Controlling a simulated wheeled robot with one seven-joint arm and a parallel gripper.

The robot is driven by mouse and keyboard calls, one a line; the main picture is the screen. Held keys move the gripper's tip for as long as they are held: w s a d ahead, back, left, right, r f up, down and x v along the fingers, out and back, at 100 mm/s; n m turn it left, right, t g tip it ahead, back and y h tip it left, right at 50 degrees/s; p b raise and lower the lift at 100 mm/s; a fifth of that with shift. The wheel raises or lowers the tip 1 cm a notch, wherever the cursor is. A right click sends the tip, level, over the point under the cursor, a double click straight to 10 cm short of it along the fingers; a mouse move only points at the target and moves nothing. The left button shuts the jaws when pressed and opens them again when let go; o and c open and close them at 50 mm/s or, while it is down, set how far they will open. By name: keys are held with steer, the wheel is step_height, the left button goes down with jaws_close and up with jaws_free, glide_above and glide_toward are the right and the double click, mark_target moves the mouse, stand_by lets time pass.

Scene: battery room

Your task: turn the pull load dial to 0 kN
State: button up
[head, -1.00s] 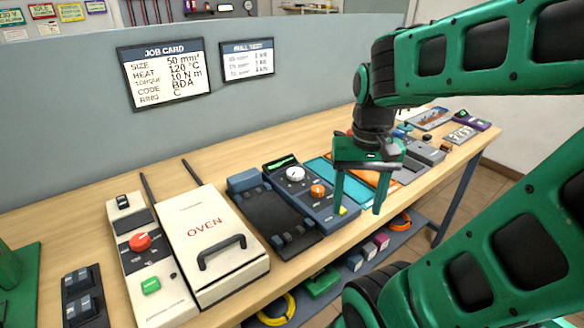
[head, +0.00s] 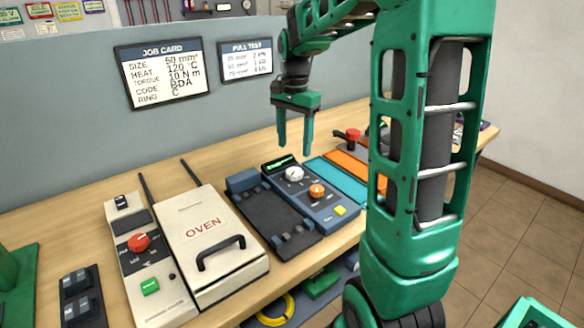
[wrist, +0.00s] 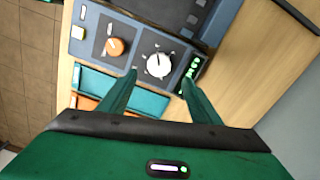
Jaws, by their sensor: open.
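The pull tester panel (head: 335,203) is a blue-grey box on the bench. It carries a white dial (head: 294,173), an orange knob (head: 317,190), a yellow button (head: 340,210) and a dark display with green marks (head: 280,163). Labels are too small to read, so I cannot tell which is the load dial. My gripper (head: 294,150) is open and empty above the panel's far end, fingers pointing down. In the wrist view, the white dial (wrist: 158,64) shows just beyond and between the fingertips, apart from them; the orange knob (wrist: 114,46) lies left.
A dark tray-like fixture (head: 270,215) and the white oven (head: 215,235) stand left of the panel. Teal (head: 343,180) and orange (head: 355,167) mats lie to its right. A wall with a job card (head: 163,72) and a pull test card (head: 246,60) rises behind.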

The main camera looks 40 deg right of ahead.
mark_target(294, 171)
step_height(294, 171, down, 8)
steer(key=shift+f, duration=0.2)
stand_by(0.3)
steer(key=c, duration=1)
